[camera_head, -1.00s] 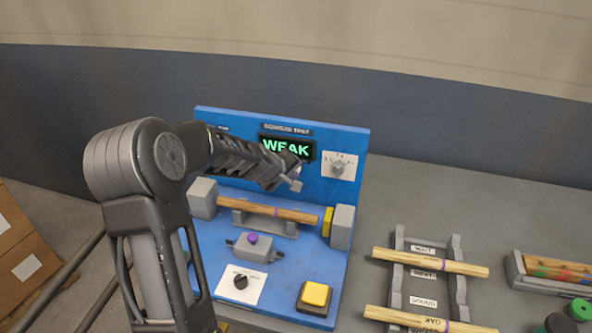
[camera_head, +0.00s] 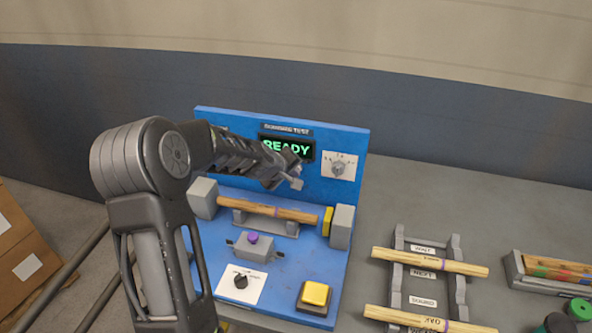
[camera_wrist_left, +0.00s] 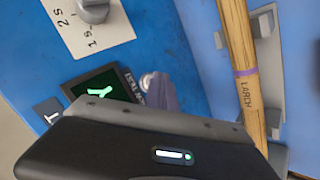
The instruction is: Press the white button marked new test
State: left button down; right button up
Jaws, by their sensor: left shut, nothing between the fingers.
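The blue test stand (camera_head: 350,150) stands on the grey table, with a display (camera_head: 286,148) that reads READY in green. In the left wrist view a small pale round button (camera_wrist_left: 147,80) sits on the blue panel beside a label partly reading NEW TEST (camera_wrist_left: 138,92). My left gripper (camera_head: 294,181) is shut and empty, in front of the panel just below the display. In the left wrist view its fingers (camera_wrist_left: 162,88) are close beside the button and partly cover it; I cannot tell whether they touch it. In the head view the button is hidden behind the gripper.
A wooden rod (camera_head: 268,210) lies across the stand below my gripper; its LARCH marking shows in the wrist view. A dial (camera_head: 338,168) is right of the display. A yellow button (camera_head: 316,293) is at the front. A rack (camera_head: 458,290) with rods stands at right.

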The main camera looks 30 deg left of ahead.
pick_arm(q)
jog(key=shift+s, duration=0.1)
jog(key=shift+s+d+b, duration=0.25)
jog(key=shift+s+b, duration=0.25)
jog(key=shift+s, duration=0.15)
jog(key=shift+s+d+b, duration=0.3)
jog(key=shift+s+b, duration=0.1)
jog(key=shift+s, duration=0.4)
jog(key=shift+s+d+b, duration=0.25)
jog(key=shift+s+b, duration=0.2)
jog(key=shift+s, duration=0.3)
jog(key=shift+s+d+b, duration=0.3)
jog(key=shift+s+b, duration=0.1)
jog(key=shift+s, duration=0.4)
